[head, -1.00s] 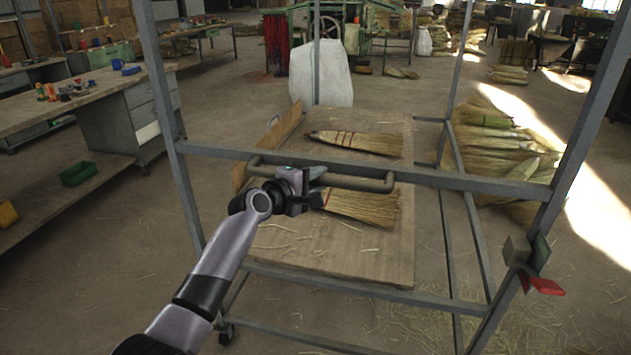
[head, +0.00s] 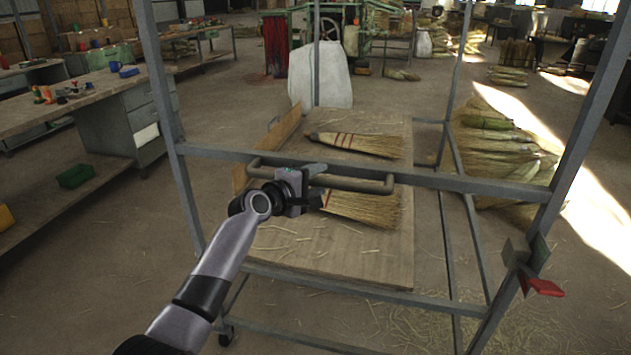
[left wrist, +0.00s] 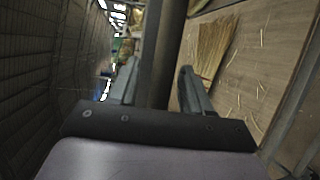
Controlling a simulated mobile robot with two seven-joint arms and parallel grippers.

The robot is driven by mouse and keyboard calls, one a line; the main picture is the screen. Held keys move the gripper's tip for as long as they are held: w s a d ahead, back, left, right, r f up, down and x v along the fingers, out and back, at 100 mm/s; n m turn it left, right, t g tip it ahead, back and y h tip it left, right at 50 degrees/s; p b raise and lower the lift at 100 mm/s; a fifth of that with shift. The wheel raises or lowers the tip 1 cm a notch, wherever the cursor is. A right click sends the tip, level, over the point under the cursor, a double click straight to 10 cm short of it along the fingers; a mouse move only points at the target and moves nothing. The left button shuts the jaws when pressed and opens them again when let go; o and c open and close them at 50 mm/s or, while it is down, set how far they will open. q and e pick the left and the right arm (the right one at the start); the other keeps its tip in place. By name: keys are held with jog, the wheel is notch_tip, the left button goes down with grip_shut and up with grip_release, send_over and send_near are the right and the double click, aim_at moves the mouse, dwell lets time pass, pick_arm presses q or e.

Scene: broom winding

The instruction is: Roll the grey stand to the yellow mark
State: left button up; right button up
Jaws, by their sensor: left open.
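The grey stand (head: 490,187) is a tall metal frame on casters, right in front of me in the head view. It has a wooden shelf (head: 330,262) and a grey handle bar (head: 365,185) on its near side. My left gripper (head: 316,188) is at the left part of this handle. In the left wrist view the open fingers (left wrist: 158,85) stand on either side of the bar (left wrist: 165,50); I cannot tell if they touch it. My right gripper is not in view. No yellow mark shows on the visible floor.
Two brooms (head: 355,145) lie on the shelf. A workbench (head: 60,110) with drawers stands on the left. A white sack (head: 325,80) and a green machine (head: 375,45) stand beyond the stand. Straw bundles (head: 490,150) lie on the right. Floor between bench and stand is clear.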

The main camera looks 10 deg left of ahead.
pick_arm(q)
jog(key=shift+s, duration=0.1)
jog(key=shift+s+a+r, duration=0.1)
jog(key=shift+s+a, duration=0.15)
jog(key=shift+s, duration=0.3)
jog(key=shift+p+v, duration=0.55)
jog(key=shift+v, duration=2.35)
jog(key=s+a+f+m+g+y, duration=0.25)
jog(key=s+f+m, duration=0.45)
jog(key=s+f, duration=1.05)
jog(key=s+f+m+y, duration=0.1)
jog(key=s+f+m, duration=0.3)
jog(key=s, duration=0.4)
jog(key=s+f+m+g+y, duration=0.1)
jog(key=s+f+m, duration=0.4)
jog(key=s, duration=0.4)
jog(key=shift+d+g, duration=0.1)
jog(key=shift+g, duration=0.15)
